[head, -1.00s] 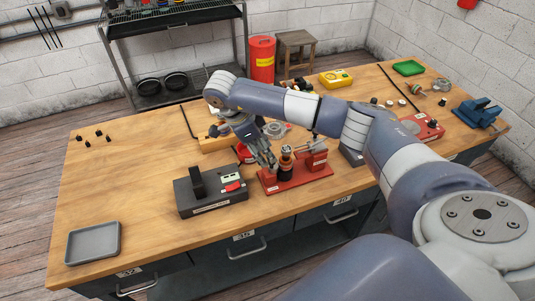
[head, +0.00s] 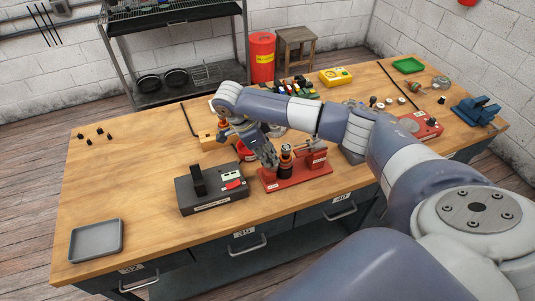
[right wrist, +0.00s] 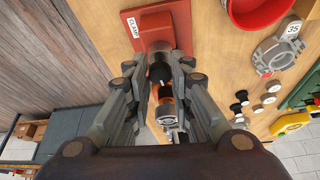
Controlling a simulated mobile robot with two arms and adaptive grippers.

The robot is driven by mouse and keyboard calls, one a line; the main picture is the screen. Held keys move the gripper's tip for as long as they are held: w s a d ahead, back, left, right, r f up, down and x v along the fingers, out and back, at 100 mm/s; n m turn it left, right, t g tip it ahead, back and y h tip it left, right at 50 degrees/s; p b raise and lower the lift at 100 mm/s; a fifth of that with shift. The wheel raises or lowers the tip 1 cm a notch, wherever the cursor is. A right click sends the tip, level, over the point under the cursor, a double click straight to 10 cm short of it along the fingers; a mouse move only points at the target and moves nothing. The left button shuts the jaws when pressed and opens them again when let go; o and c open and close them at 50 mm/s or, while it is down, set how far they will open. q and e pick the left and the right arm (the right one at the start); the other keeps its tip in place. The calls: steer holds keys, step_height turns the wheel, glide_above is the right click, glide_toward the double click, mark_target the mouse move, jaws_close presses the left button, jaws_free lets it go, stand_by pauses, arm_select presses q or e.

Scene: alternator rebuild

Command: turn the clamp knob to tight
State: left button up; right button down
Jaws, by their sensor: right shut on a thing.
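The clamp stands on a red base plate (head: 300,180) near the front edge of the bench. It carries a dark upright cylinder with copper-coloured bands (head: 285,165) and a red block (head: 314,159) with a metal bar on its right. My right gripper (head: 271,160) comes down at the cylinder's left side. In the right wrist view its fingers lie on both sides of a black knob (right wrist: 160,74) with a white mark, and they are shut on it. The red plate with its CLAMP label (right wrist: 132,24) shows behind. My left gripper is not in view.
A black device (head: 212,195) with an upright block stands left of the clamp. A grey tray (head: 95,241) lies at the left front. A red bowl (head: 245,151) sits behind the gripper. A blue vise (head: 477,110) is at the far right. The bench's left middle is clear.

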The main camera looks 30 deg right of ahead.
steer(key=shift+w+f+m+b, duration=0.1)
steer(key=shift+f+m+b, duration=0.05)
steer(key=shift+m+b, duration=0.15)
steer(key=shift+m, duration=0.3)
steer(key=c, duration=1.4)
jaws_free()
steer(key=shift+r, duration=0.2)
steer(key=v, duration=1.2)
steer(key=shift+w+d, duration=0.1)
steer(key=shift+w, duration=0.15)
